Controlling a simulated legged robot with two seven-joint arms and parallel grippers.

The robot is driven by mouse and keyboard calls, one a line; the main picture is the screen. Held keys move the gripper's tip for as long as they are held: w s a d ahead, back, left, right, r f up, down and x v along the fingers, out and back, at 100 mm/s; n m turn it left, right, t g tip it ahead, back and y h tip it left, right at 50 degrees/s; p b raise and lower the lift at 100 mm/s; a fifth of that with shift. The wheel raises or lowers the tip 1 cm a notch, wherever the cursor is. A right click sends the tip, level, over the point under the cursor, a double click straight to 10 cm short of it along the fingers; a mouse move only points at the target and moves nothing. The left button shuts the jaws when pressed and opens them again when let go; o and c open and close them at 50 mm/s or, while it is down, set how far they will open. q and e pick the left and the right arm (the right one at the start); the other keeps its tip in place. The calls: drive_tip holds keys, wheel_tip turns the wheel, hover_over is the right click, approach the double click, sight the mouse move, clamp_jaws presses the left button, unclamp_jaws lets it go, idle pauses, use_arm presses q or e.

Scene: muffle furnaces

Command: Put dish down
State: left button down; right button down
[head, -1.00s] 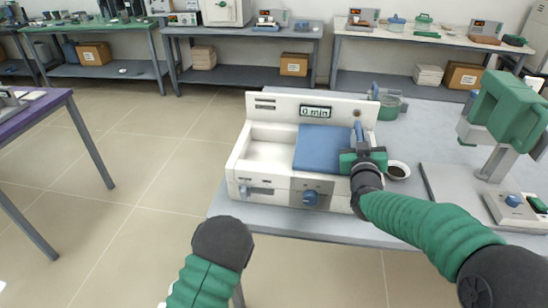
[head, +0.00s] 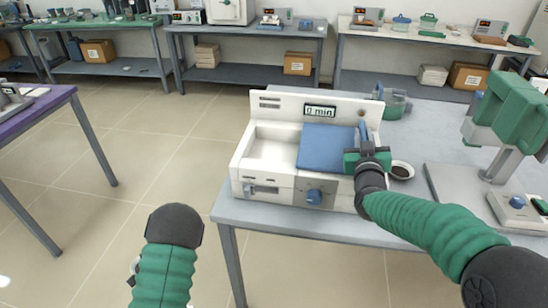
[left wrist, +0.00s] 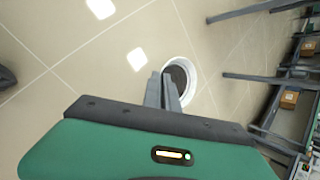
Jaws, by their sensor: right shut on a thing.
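A white dish (left wrist: 190,68) with a dark inside shows in the left wrist view at the tips of my left gripper (left wrist: 167,82). Its fingers are close together and overlap the dish's near rim, over the floor. In the head view the left fingers and this dish are not clearly visible. My right gripper (head: 362,132) is shut at the right edge of a blue lid (head: 327,148) on a white device (head: 270,150); the exact contact is hard to see. Another small dish (head: 402,170) with dark contents stands on the table right of that gripper.
The device's display reads "0 min", and its left basin is uncovered. A grey table (head: 300,225) carries it, with a green-headed instrument (head: 505,115) at right and a greenish glass vessel (head: 395,105) behind. A purple table (head: 40,105) stands left. Open floor lies between.

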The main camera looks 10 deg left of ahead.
drive_tip(key=shift+d+f, duration=0.1)
drive_tip(key=shift+f, duration=0.05)
use_arm(q)
drive_tip(key=w+d+r+m+t+h, duration=0.1)
drive_tip(key=w+d+r+m+t, duration=0.1)
drive_tip(key=w+d+r, duration=0.35)
drive_tip(key=w+d+r+m+t, duration=0.1)
drive_tip(key=w+d+r+m, duration=0.15)
drive_tip(key=w+r, duration=0.5)
drive_tip(key=w+d+r+m+t+h, duration=0.1)
drive_tip(key=w+d+r+m+t, duration=0.2)
drive_tip(key=w, duration=0.6)
wheel_tip(320, 180, up, 29)
drive_tip(key=m+h, duration=0.6)
drive_tip(key=m, duration=0.4)
hover_over(266, 157)
drive_tip(key=s, duration=0.3)
drive_tip(key=shift+n, duration=0.25)
drive_tip(key=f, duration=1)
drive_tip(key=shift+a, duration=0.2)
